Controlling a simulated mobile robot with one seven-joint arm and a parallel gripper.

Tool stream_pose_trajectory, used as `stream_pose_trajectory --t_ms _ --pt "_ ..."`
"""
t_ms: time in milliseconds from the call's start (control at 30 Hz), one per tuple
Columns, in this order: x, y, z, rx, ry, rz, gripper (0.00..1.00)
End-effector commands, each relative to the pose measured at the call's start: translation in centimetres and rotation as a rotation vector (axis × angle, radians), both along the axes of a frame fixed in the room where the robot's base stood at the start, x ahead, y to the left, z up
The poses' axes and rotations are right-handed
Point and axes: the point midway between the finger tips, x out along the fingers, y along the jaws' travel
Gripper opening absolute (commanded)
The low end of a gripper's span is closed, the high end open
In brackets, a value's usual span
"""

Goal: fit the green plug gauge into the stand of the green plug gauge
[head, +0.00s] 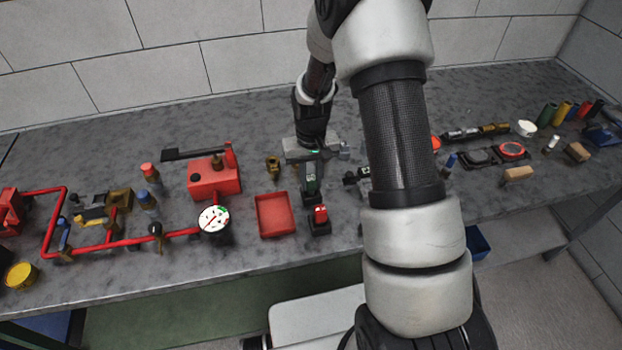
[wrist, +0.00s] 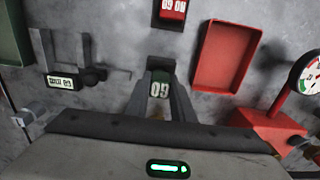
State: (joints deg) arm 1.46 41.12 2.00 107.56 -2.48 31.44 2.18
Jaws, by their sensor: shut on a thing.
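The gauge also shows below my gripper in the head view (head: 311,181). A dark block (wrist: 160,64), which looks like its stand, is right at the gauge's far end. I cannot tell whether the gauge is seated in it or only above it. The fingers hide the gauge's lower part.
A red numbered block (head: 320,214) stands just in front, on a dark base. A red tray (head: 276,215) and a red pump box (head: 214,178) lie to the left. A caliper-like tool with a display (wrist: 62,82) lies close by. Bare bench lies behind my gripper.

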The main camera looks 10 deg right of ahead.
Motion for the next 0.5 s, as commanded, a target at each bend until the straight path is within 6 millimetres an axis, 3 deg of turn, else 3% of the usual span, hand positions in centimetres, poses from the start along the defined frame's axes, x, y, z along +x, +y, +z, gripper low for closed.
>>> stream_pose_trajectory --t_ms 333,367,433,500 --pt "0.09 -0.01 -0.47 0.0 -0.002 0.0 0.0" --pt "0.06 -0.01 -0.37 0.0 -0.002 0.0 0.25" --pt "0.06 -0.01 -0.31 0.0 -0.002 0.0 0.37" --pt "0.05 -0.01 -0.31 0.0 -0.002 0.0 0.4"
